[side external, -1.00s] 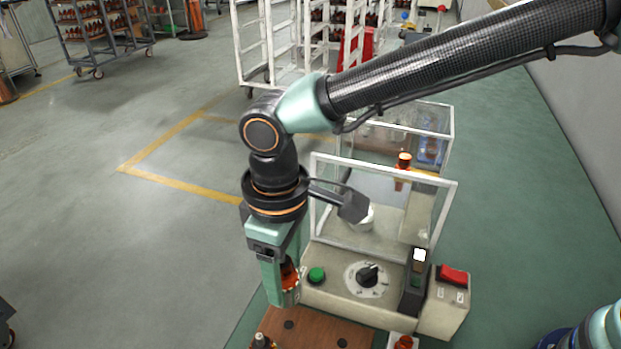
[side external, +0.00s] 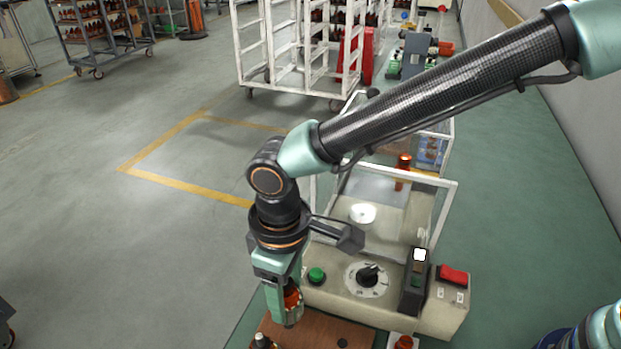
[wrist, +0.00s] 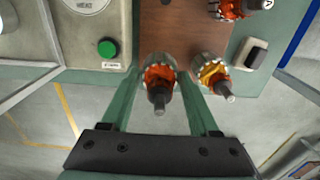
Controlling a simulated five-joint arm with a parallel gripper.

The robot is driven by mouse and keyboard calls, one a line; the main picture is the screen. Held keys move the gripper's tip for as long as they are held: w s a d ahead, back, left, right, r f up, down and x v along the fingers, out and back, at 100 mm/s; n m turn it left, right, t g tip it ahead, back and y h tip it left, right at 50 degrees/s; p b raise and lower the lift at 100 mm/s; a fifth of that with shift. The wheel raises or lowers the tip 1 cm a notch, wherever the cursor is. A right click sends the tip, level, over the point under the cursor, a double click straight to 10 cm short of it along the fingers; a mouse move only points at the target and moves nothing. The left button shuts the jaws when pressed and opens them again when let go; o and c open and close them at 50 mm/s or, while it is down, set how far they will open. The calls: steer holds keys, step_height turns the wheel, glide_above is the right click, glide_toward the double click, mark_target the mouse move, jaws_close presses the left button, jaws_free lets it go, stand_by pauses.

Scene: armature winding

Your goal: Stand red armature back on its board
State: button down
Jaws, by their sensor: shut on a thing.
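My gripper (side external: 287,318) is shut on an armature with red-orange windings (side external: 291,298) and a dark shaft. It is upright, or nearly so, above the brown board (side external: 325,334). In the wrist view the held armature (wrist: 160,78) sits between the two green fingers, with its shaft end toward the camera. The brown board (wrist: 185,38) shows behind it. I cannot tell whether its lower end touches the board.
A second armature with yellow-orange windings (wrist: 212,75) stands close beside the right finger. Another red armature (wrist: 232,9) is at the top. The grey control box with a green button (side external: 316,275) and dark knob borders the board. The board between them has bare room.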

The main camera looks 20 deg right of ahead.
steer(key=shift+f, duration=1.4)
stand_by(0.5)
steer(key=shift+c, duration=0.3)
jaws_free()
steer(key=shift+r, duration=0.1)
steer(key=shift+r, duration=2.2)
